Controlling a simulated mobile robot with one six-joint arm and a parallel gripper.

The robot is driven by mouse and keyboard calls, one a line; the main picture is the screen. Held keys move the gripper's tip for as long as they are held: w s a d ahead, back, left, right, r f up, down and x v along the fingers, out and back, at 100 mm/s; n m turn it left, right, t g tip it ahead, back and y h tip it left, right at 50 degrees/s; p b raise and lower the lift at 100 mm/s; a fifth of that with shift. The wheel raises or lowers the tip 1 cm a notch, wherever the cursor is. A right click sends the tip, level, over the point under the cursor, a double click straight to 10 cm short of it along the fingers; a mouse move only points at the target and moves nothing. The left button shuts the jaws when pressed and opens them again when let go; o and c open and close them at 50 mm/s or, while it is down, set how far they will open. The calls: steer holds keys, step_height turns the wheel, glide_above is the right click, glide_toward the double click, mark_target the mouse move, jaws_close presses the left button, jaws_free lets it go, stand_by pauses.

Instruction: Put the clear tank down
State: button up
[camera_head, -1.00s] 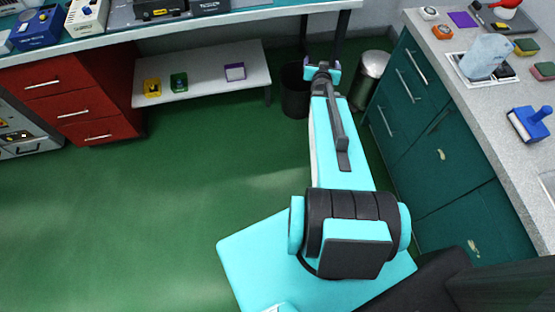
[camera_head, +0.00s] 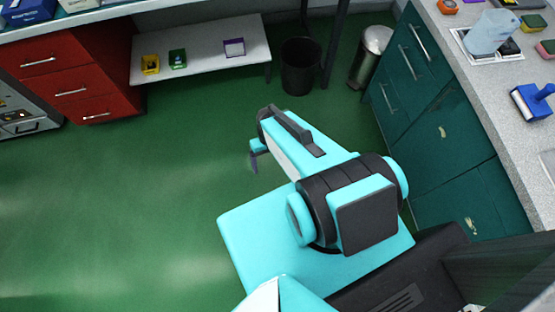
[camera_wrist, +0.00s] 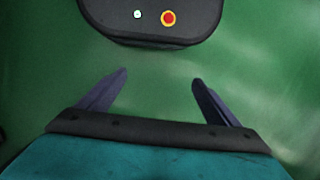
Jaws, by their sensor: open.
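The clear tank (camera_head: 489,34) is a pale, see-through container standing on the speckled grey counter at the upper right of the head view, on or in a white-edged tray (camera_head: 462,42). My gripper (camera_wrist: 160,85) shows in the wrist view with its two dark fingers spread apart and nothing between them. Below the fingers is only green floor and part of a dark rounded body with a red-and-yellow button. In the head view my gripper is mostly hidden by my arm, well away from the tank.
A black bin (camera_head: 300,68) and a metal bin (camera_head: 371,57) stand behind. A low white shelf (camera_head: 205,50) holds small boxes. The green floor at left is clear.

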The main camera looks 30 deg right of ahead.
steer(key=s+g+h, duration=0.1)
steer(key=s+g, duration=0.2)
steer(key=s, duration=0.4)
steer(key=shift+s+r, duration=0.25)
steer(key=shift+s, duration=0.1)
steer(key=shift+d, duration=0.1)
steer(key=shift+c, duration=0.4)
steer(key=c, duration=0.4)
steer(key=shift+f+b, duration=0.25)
steer(key=shift+b, duration=0.05)
steer(key=c, duration=0.3)
steer(key=shift+f+n+b, duration=0.3)
steer(key=shift+f+b, duration=0.65)
steer(key=shift+b, duration=0.05)
steer(key=c, duration=0.9)
steer(key=shift+s, duration=0.15)
